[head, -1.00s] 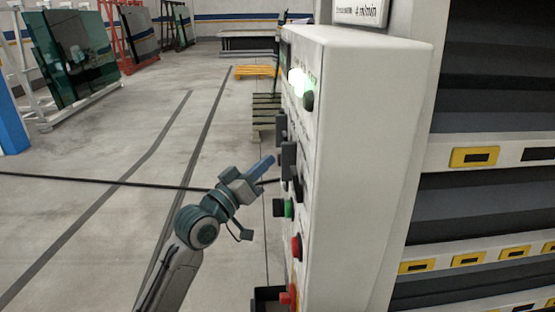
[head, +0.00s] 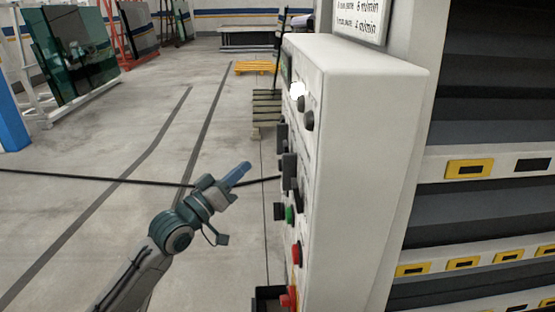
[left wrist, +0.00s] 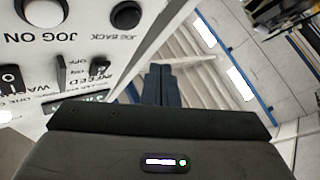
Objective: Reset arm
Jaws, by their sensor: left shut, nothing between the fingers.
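My left gripper (head: 238,174) is in the middle of the head view, to the left of the white control panel box (head: 365,150). Its blue fingers are closed together, hold nothing and point up and right toward the panel. A gap of floor shows between the fingertips and the panel in the head view. In the left wrist view the shut fingers (left wrist: 160,85) point away from the camera, and the panel face with its JOG ON button (left wrist: 44,10) and JOG BACK button (left wrist: 126,14) fills the upper left. My right gripper is not in view.
The panel side carries dark switches (head: 289,170), a green button (head: 290,214) and a red button (head: 296,254). Dark machine slats with yellow-framed slots (head: 469,168) stand at the right. The floor at the left is open.

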